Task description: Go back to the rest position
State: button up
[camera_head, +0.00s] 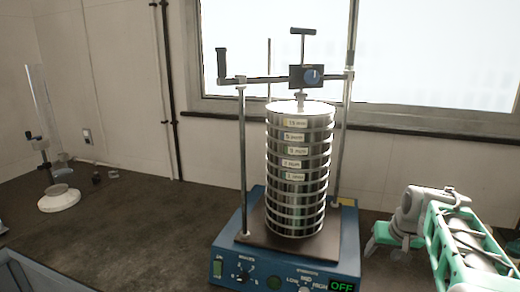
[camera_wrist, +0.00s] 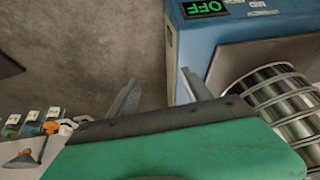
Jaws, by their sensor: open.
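My gripper (camera_wrist: 157,88) is open and empty in the wrist view, its two fingers apart beside the blue shaker base. In the head view my gripper (camera_head: 370,252) is just right of the base, low over the bench. The sieve shaker's blue base (camera_head: 285,262) stands on the bench and its green display (camera_head: 341,286) reads OFF. In the wrist view the sieves (camera_wrist: 272,92) and display (camera_wrist: 202,8) also show.
A white-based stand with a clear tube (camera_head: 58,198) is at the far left of the bench. A grey tray edge (camera_head: 30,275) shows at the lower left. Small bottles (camera_wrist: 32,125) show in the wrist view. The bench left of the shaker is mostly clear.

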jog(key=s+a+f+g, duration=0.1)
jog(key=s+a+f, duration=0.25)
jog(key=s, duration=0.35)
jog(key=s+a+f+g+p, duration=0.1)
jog(key=s+a+f+g, duration=0.15)
jog(key=s+a, duration=0.4)
jog(key=s+a+f+g, duration=0.1)
jog(key=s+a+f, duration=0.25)
jog(key=s, duration=0.55)
jog(key=w+a+r+n+t+p, duration=0.1)
jog(key=a+r+n+t, duration=0.1)
jog(key=a+r, duration=0.3)
